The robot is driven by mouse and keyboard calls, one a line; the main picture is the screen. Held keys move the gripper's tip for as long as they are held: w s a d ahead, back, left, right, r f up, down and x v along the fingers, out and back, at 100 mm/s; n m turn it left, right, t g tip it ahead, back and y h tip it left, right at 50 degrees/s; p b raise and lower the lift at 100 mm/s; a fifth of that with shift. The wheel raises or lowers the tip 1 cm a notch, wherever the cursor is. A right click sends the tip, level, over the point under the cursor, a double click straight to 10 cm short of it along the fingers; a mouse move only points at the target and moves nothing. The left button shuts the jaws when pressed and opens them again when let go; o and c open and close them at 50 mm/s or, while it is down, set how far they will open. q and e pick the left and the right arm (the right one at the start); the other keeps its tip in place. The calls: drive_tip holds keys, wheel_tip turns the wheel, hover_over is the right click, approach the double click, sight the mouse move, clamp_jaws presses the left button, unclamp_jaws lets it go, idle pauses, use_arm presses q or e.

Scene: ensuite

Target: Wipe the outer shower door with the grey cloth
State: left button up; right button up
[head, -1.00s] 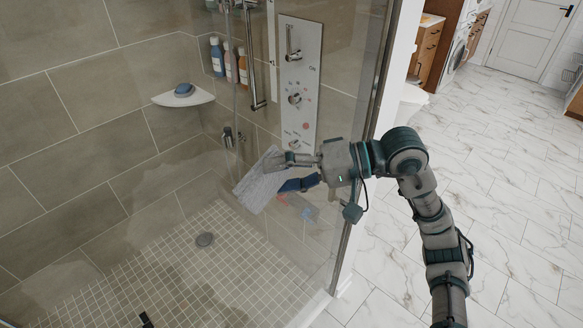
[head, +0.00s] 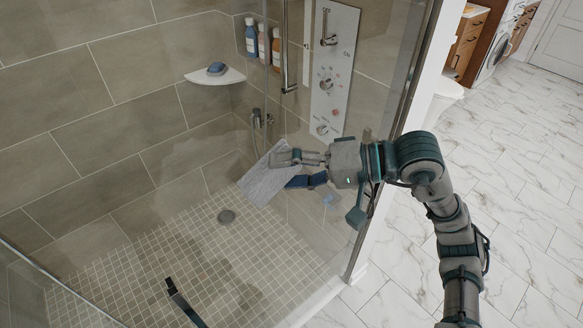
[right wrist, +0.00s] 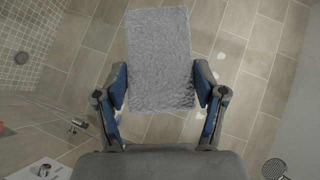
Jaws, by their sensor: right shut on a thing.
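The grey cloth (head: 262,186) hangs tilted from my right gripper (head: 290,159), which is shut on its upper edge. In the right wrist view the cloth (right wrist: 160,55) spreads out flat between the two blue-sided fingers. The clear glass of the shower (head: 312,235) lies at the cloth, with a dark upright edge to the right of my gripper. I cannot tell whether the cloth touches the glass. Pale marks (right wrist: 222,56) show beside the cloth in the right wrist view; whether they are on the glass is unclear. My left gripper is not in view.
A black bar, perhaps a handle (head: 184,304), is at the bottom. Beyond the glass are a control panel (head: 334,70), several bottles, a corner shelf (head: 215,77) and a tiled floor with a drain (head: 226,216). The marble floor (head: 520,215) at right is clear.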

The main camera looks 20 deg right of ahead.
drive_tip(key=shift+s+d+f, duration=0.1)
drive_tip(key=shift+s+d, duration=0.05)
drive_tip(key=shift+s, duration=0.15)
drive_tip(key=shift+s+d+b, duration=0.25)
drive_tip(key=shift+s+d, duration=0.05)
drive_tip(key=shift+s, duration=0.5)
drive_tip(key=shift+s+d+b, duration=0.2)
drive_tip(key=shift+s+d, duration=0.1)
drive_tip(key=shift+s, duration=0.55)
drive_tip(key=shift+s+d+b, duration=0.25)
drive_tip(key=shift+s+d, duration=0.05)
drive_tip(key=shift+s, duration=0.5)
drive_tip(key=shift+s, duration=0.1)
drive_tip(key=s, duration=0.1)
drive_tip(key=s+d, duration=0.1)
drive_tip(key=shift+s+b, duration=0.35)
